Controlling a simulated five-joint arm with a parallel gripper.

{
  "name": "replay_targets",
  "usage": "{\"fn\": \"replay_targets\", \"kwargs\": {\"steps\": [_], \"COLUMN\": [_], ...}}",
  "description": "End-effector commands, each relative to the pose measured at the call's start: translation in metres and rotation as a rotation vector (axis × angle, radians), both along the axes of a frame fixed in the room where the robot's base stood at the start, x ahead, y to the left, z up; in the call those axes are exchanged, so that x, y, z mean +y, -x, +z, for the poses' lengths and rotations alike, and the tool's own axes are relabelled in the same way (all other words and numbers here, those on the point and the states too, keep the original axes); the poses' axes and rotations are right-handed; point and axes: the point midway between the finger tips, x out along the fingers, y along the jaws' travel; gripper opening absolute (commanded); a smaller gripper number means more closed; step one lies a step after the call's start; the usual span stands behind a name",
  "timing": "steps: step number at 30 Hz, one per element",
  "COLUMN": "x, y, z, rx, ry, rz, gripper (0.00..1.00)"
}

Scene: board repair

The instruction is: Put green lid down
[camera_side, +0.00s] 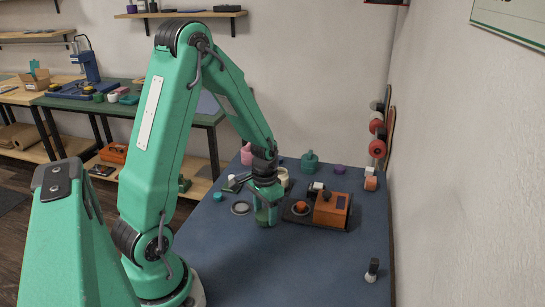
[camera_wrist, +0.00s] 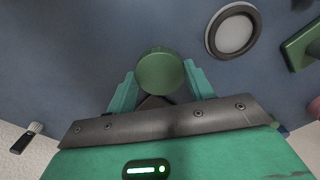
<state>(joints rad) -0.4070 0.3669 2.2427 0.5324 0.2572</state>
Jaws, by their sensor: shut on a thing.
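The green lid (camera_wrist: 160,72) is a round dark green disc, seen in the wrist view between the two teal fingers of my gripper (camera_wrist: 161,84). My gripper is shut on it, with one finger on each side. In the side view my gripper (camera_side: 267,212) points down over the blue work mat (camera_side: 290,262), left of the orange device. The fingers mostly hide the lid there, and I cannot tell whether it touches the mat. A grey disc with a dark ring (camera_side: 241,208) lies on the mat just left of my gripper; it also shows in the wrist view (camera_wrist: 233,31).
An orange device (camera_side: 331,208) stands on a dark base right of my gripper. A green pot (camera_side: 310,161), a purple piece (camera_side: 340,169) and a pink item (camera_side: 247,154) stand behind. A small brush (camera_side: 372,270) is at the front right. The front of the mat is mostly clear.

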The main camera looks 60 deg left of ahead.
Motion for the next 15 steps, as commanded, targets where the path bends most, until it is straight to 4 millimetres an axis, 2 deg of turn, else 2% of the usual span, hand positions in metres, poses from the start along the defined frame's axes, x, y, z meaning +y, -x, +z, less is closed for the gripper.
{"fn": "replay_targets", "kwargs": {"steps": [3, 15], "x": [-0.0003, -0.0001], "y": [0.0005, 0.0001], "z": [-0.0078, -0.0106], "rx": [0.002, 0.0], "ry": [0.0, 0.0], "rz": [0.0, 0.0], "gripper": [0.36, 0.36]}}
